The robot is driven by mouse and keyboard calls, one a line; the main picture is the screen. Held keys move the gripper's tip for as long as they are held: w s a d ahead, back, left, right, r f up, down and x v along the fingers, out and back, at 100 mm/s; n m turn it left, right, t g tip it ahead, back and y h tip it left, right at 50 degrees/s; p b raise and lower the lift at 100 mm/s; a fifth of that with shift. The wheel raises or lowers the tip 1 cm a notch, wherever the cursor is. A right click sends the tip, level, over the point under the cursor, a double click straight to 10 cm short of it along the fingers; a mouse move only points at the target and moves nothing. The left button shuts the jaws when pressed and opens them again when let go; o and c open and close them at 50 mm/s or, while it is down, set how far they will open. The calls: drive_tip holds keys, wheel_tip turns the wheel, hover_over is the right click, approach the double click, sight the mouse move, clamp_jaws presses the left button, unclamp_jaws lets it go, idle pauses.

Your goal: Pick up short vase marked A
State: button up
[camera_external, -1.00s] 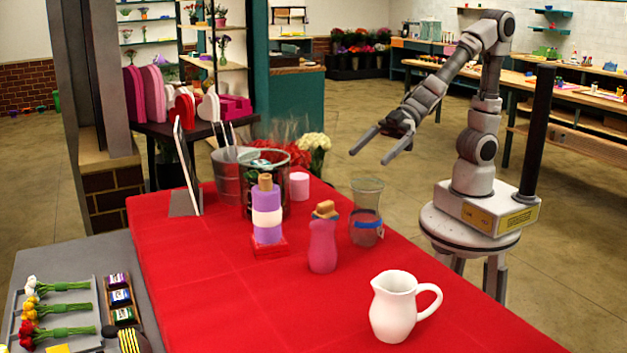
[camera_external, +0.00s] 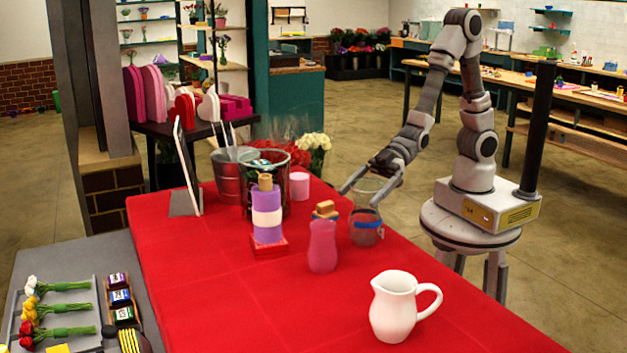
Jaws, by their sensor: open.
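No letter A is readable on any vessel, so I cannot tell which is the marked vase. A clear glass vase (camera_external: 366,229) with a blue band stands upright near the table's right edge. A pink vase (camera_external: 322,247) stands in front and to its left, with a tan block-like thing showing behind its top. My gripper (camera_external: 359,198) is open and empty, pointing down and left. Its fingers overlap the glass vase's rim in the picture; I cannot tell whether they touch it or are around it.
A white pitcher (camera_external: 393,307) stands at the front of the red table (camera_external: 210,310). A purple and white ribbon stack (camera_external: 267,212), a pink cylinder (camera_external: 299,186) and metal buckets (camera_external: 228,178) stand behind. The front left of the red cloth is clear.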

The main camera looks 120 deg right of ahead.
drive_tip(key=shift+w+a+f, duration=0.2)
drive_tip(key=shift+w+f, duration=0.1)
drive_tip(key=shift+w, duration=0.3)
drive_tip(key=c, duration=1.5)
drive_tip(key=shift+r, duration=0.1)
clamp_jaws()
drive_tip(key=shift+r, duration=0.15)
